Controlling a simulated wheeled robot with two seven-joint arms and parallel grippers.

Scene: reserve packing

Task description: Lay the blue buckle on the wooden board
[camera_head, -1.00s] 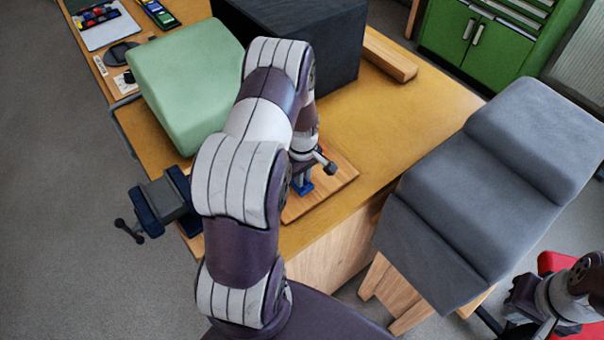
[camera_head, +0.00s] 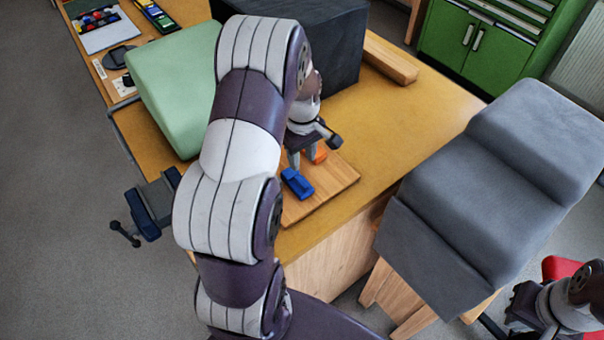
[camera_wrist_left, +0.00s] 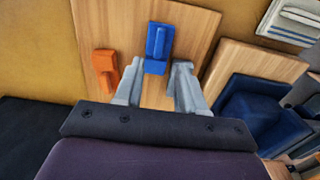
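The blue buckle (camera_head: 297,183) lies on the wooden board (camera_head: 338,180) near its left part. In the left wrist view the buckle (camera_wrist_left: 157,48) lies just beyond the fingertips, on the bare wood (camera_wrist_left: 190,28). My left gripper (camera_head: 303,160) is open and empty, behind the buckle in the head view; its spread fingers (camera_wrist_left: 157,74) show a gap on both sides of the buckle's near end. An orange piece (camera_wrist_left: 105,72) lies on the board beside the buckle. My right gripper (camera_head: 528,308) is at the lower right, its fingers unclear.
A green padded block (camera_head: 172,85) and a dark box (camera_head: 335,45) stand behind and left on the bench. A blue-grey vise (camera_head: 152,205) is at the bench's left edge. A grey stepped cushion (camera_head: 490,185) stands at right. The bench top right of the board is clear.

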